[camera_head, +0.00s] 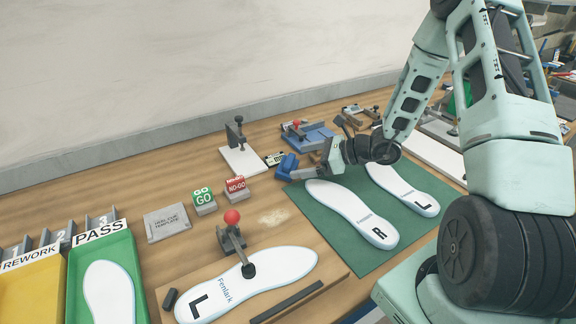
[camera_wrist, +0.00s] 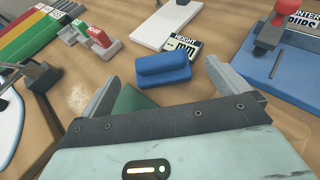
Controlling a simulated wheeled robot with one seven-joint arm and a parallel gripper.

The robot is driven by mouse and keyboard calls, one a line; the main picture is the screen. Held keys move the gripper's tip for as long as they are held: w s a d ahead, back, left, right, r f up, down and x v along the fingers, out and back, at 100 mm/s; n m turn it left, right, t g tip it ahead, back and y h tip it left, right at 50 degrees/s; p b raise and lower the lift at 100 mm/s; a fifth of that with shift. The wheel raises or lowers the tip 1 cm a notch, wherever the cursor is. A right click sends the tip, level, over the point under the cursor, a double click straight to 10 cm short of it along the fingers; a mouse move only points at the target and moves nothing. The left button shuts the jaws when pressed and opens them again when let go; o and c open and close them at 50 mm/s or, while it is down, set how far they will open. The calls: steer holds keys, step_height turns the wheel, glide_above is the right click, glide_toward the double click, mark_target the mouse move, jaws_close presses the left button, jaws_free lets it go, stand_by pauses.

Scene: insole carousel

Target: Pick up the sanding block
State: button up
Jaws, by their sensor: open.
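The sanding block is a blue block with a raised rounded grip, lying on the wooden bench near the back edge of the green mat; it shows in the head view (camera_head: 287,163) and in the wrist view (camera_wrist: 163,70). My gripper (camera_head: 302,172) is low beside it. In the wrist view my gripper (camera_wrist: 165,74) is open, with one grey finger to the left of the block and one to the right. The block appears between and slightly beyond the fingertips. I cannot tell whether a finger touches it.
A height gauge card (camera_wrist: 183,47) and a white plate with a clamp (camera_head: 241,158) lie just behind the block. A blue fixture (camera_head: 308,134) stands at the back right. The NO-GO block (camera_head: 236,188) is to the left. White insoles (camera_head: 352,212) lie on the green mat (camera_head: 390,258).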

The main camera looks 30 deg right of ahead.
mark_target(293, 161)
steer(key=x, duration=0.2)
steer(key=p+x, duration=0.1)
steer(key=x, duration=0.1)
steer(key=shift+w+a+r, duration=0.15)
steer(key=shift+r, duration=0.05)
steer(key=shift+w+a+f, duration=0.3)
steer(key=shift+w+a, duration=0.05)
steer(key=shift+w, duration=0.1)
steer(key=c, duration=1.1)
steer(key=shift+c, duration=0.3)
steer(key=shift+r, duration=0.15)
